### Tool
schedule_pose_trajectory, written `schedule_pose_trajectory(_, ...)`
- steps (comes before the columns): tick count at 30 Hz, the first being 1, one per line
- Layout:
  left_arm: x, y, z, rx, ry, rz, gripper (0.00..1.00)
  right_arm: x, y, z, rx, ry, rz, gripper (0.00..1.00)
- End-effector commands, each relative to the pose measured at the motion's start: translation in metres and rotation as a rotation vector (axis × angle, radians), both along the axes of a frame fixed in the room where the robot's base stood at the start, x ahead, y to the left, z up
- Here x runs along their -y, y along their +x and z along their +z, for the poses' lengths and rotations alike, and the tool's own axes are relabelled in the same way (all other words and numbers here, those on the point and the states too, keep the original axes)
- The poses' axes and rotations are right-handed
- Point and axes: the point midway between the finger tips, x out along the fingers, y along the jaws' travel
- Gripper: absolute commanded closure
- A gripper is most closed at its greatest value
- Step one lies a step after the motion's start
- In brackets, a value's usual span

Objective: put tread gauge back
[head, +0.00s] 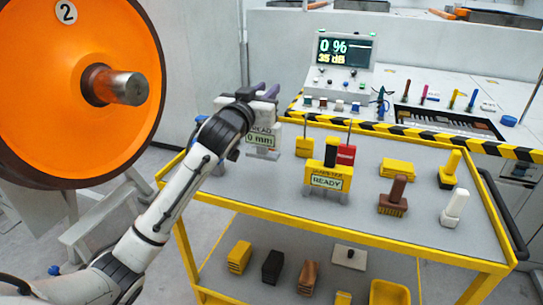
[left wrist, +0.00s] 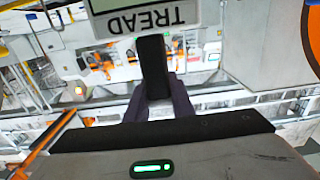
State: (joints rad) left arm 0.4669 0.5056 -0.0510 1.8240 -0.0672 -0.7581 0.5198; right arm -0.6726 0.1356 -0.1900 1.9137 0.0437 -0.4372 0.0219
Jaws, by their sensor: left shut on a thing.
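The tread gauge (head: 261,141) is a pale block with a display reading 0 mm, at the back left of the yellow-framed cart's grey top (head: 290,205). My left gripper (head: 266,92) is above it, shut on its black handle; my forearm hides part of the gauge. In the left wrist view the gauge's TREAD label (left wrist: 142,20) is upside down at the top. Its black handle (left wrist: 153,65) runs down between my left fingers (left wrist: 160,95). I cannot tell whether the gauge touches the cart top. My right gripper is out of view.
A brown brush (head: 394,195), a white-handled tool (head: 454,208) and yellow blocks (head: 397,168) stand farther right. An orange wheel (head: 70,85) is at left, a console (head: 340,65) behind.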

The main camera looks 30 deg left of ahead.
Motion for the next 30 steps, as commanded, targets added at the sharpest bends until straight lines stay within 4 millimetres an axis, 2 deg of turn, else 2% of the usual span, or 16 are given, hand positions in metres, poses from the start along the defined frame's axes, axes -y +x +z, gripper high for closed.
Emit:
schedule_pose_trajectory(3, 0.0, 0.0, -0.027, -0.004, -0.002, -0.001, 1.0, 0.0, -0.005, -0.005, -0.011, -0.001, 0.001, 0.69)
schedule_pose_trajectory(6, 0.0, -0.001, -0.041, -0.002, 0.0, -0.001, 1.0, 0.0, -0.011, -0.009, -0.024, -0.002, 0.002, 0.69)
schedule_pose_trajectory(11, 0.0, 0.0, -0.052, 0.001, 0.0, 0.0, 1.0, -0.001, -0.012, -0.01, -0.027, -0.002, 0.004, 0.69)
schedule_pose_trajectory(18, 0.0, -0.001, -0.083, -0.002, 0.0, 0.0, 1.0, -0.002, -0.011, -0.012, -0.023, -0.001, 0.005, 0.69)
schedule_pose_trajectory(25, 0.0, 0.0, -0.087, 0.001, -0.001, -0.001, 1.0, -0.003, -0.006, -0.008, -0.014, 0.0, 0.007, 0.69)
schedule_pose_trajectory(26, 0.0, 0.0, -0.089, -0.004, -0.002, 0.0, 0.77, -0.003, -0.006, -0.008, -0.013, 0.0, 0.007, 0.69)
schedule_pose_trajectory(29, 0.0, 0.0, -0.089, -0.004, -0.001, 0.0, 0.6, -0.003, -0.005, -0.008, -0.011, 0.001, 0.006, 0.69)
schedule_pose_trajectory(30, 0.0, -0.001, -0.089, -0.004, -0.001, 0.0, 0.6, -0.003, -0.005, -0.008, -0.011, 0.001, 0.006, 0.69)
